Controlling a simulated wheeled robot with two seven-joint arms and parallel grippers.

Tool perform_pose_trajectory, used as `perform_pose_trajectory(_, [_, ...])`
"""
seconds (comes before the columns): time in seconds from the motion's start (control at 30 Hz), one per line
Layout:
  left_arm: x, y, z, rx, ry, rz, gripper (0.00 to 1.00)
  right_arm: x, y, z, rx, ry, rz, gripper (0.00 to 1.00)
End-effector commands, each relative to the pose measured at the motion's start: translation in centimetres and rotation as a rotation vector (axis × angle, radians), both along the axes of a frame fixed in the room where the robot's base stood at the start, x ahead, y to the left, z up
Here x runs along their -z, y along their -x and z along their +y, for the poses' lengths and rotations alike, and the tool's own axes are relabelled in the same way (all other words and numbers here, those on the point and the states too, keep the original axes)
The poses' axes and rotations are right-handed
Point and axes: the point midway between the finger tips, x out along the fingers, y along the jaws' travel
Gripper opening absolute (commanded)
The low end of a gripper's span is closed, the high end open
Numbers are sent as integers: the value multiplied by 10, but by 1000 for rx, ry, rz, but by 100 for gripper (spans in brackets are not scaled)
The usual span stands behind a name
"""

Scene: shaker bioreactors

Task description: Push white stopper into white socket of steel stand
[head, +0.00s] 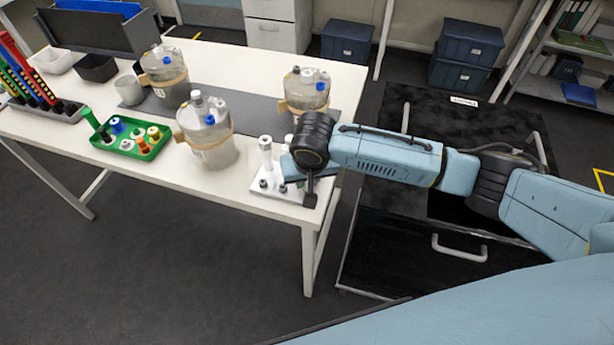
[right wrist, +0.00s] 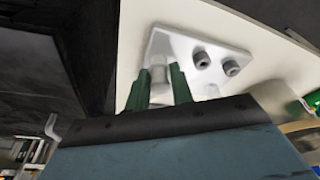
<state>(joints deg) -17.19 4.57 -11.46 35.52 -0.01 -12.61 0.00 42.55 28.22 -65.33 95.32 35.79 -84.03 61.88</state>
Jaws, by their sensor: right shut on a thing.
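The stand is a pale plate at the table's front right corner in the head view (head: 271,194); it also shows in the right wrist view (right wrist: 186,42). It carries two short grey sockets (right wrist: 202,60) and a tall white post (head: 266,155). My right gripper (right wrist: 162,72) is over the plate. Its green fingers are shut on a whitish cylinder, apparently the white stopper (right wrist: 159,75), held upright against or just above the plate. The fingers hide its lower end, so I cannot tell if it is seated. In the head view my arm hides the fingertips. My left gripper is not in view.
A green tray (head: 131,148) with coloured stoppers lies further left. The table edge is close to the stand.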

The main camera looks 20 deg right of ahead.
Motion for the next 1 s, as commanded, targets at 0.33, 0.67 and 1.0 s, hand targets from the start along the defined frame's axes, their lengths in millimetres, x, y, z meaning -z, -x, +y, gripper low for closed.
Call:
perform_pose_trajectory(0.33, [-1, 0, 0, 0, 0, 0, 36, 2, 0, 0, -1, 0, 0, 36])
perform_pose_trajectory(0.67, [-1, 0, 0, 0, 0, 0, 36, 2, 0, 0, -1, 0, 0, 48])
perform_pose_trajectory(1.0, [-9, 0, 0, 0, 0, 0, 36, -40, 11, 1, -3, -2, -2, 48])
